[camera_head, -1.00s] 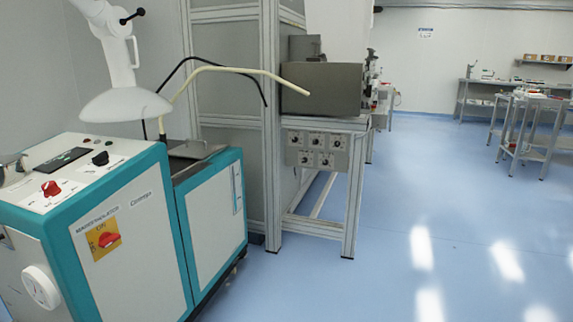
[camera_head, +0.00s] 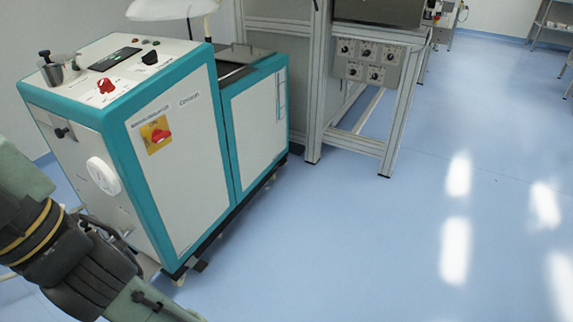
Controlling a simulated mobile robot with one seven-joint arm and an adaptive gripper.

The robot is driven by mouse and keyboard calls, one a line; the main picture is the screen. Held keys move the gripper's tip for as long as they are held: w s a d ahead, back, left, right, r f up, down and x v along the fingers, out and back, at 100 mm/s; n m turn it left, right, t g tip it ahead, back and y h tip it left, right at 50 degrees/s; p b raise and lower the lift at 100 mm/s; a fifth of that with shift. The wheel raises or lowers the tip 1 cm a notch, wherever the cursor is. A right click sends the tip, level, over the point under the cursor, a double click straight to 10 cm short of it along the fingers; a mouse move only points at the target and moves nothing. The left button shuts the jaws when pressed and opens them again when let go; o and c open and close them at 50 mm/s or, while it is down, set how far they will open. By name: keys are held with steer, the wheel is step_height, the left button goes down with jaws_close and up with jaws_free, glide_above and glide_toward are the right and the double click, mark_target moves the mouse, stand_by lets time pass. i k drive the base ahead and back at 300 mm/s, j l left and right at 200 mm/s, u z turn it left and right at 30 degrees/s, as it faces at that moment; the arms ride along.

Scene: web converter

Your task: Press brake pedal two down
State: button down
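The teal and white machine cabinet (camera_head: 175,150) stands on the floor at the left. A small dark pedal-like piece (camera_head: 200,266) sticks out low at its near bottom corner, beside a pale caster (camera_head: 178,277). It is too small to tell whether it is up or down, or which brake pedal it is. Other casters are mostly hidden under the cabinet and behind my arm. My arm crosses the lower left of the view, in front of the cabinet's lower left side. My gripper is not visible.
A metal frame stand (camera_head: 388,130) with a knob panel (camera_head: 368,64) stands right of the cabinet. The blue floor (camera_head: 350,250) in front and to the right is clear. A red switch (camera_head: 160,135) is on the cabinet's front. A shelf stands far right.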

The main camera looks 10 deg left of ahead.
mark_target(284, 163)
steer(key=i+l, duration=0.55)
steer(key=i, duration=0.15)
steer(key=i+l, duration=0.2)
steer(key=i, duration=0.2)
steer(key=i+l, duration=0.25)
steer(key=i, duration=0.15)
steer(key=i+j, duration=1)
steer(key=j, duration=0.25)
steer(key=i, duration=0.5)
